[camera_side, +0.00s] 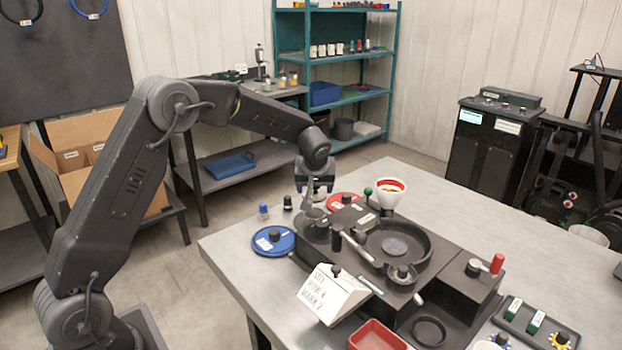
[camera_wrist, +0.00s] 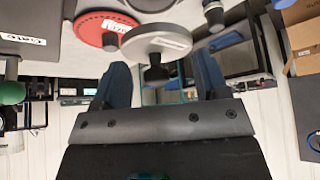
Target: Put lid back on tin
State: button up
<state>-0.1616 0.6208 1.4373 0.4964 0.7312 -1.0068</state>
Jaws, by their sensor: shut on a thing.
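In the side view the lid is small and partly hidden by the fingers. A grey round vessel (camera_side: 313,216), apparently the tin, stands just below my gripper at the machine's left end. The lid appears to be above it; I cannot tell whether they touch.
A red lid (camera_side: 344,199) lies behind the vessel, and a blue lid (camera_side: 273,241) lies on the table at left. A white-and-red funnel (camera_side: 389,190) rises from the dark machine (camera_side: 450,290). A sign (camera_side: 328,293) and red tray (camera_side: 376,337) are in front. The table's back right is clear.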

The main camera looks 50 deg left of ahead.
aim_at(315, 196)
jog(key=shift+f, duration=2.4)
jog(key=shift+f, duration=0.15)
dwell(0.5)
jog(key=o, duration=1)
jog(key=shift+o, duration=0.2)
jog(key=shift+r, duration=3.55)
jog(key=shift+c, duration=0.2)
grip_shut()
